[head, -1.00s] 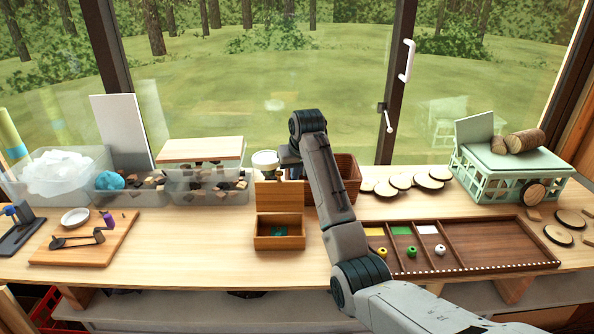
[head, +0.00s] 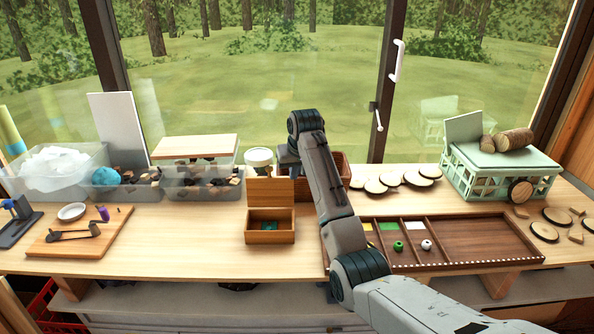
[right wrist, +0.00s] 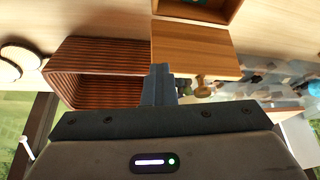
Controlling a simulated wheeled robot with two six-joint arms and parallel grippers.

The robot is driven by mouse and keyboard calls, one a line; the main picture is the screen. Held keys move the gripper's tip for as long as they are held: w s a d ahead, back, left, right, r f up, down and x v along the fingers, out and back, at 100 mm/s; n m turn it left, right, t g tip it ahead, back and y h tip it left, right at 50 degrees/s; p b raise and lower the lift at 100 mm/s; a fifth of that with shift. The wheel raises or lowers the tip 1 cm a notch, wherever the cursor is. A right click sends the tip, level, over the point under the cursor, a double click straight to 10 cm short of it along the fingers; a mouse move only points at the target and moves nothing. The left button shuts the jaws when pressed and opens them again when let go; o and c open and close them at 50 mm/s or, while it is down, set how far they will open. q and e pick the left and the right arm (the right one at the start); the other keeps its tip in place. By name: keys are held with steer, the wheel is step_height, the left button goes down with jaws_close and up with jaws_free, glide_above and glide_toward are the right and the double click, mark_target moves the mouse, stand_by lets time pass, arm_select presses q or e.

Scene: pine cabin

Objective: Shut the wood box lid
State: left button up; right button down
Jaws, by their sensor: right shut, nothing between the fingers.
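The small wood box (head: 269,238) stands on the workbench with its lid (head: 270,191) raised upright at its back edge. A green piece (head: 268,226) lies inside. In the right wrist view the lid (right wrist: 205,52) shows its flat face, with part of the box (right wrist: 205,9) beyond it. My right gripper (head: 289,160) is behind the lid, near its upper right corner, and the arm partly hides it. In the right wrist view the fingers (right wrist: 159,82) are shut and empty, close to the lid's edge; I cannot tell whether they touch. My left gripper is out of view.
A slatted brown basket (right wrist: 100,75) stands beside the fingers, behind the box. A white-lidded jar (head: 258,159) and clear bins (head: 203,187) are to the left. A divided tray (head: 475,240) lies to the right. The bench in front of the box is clear.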

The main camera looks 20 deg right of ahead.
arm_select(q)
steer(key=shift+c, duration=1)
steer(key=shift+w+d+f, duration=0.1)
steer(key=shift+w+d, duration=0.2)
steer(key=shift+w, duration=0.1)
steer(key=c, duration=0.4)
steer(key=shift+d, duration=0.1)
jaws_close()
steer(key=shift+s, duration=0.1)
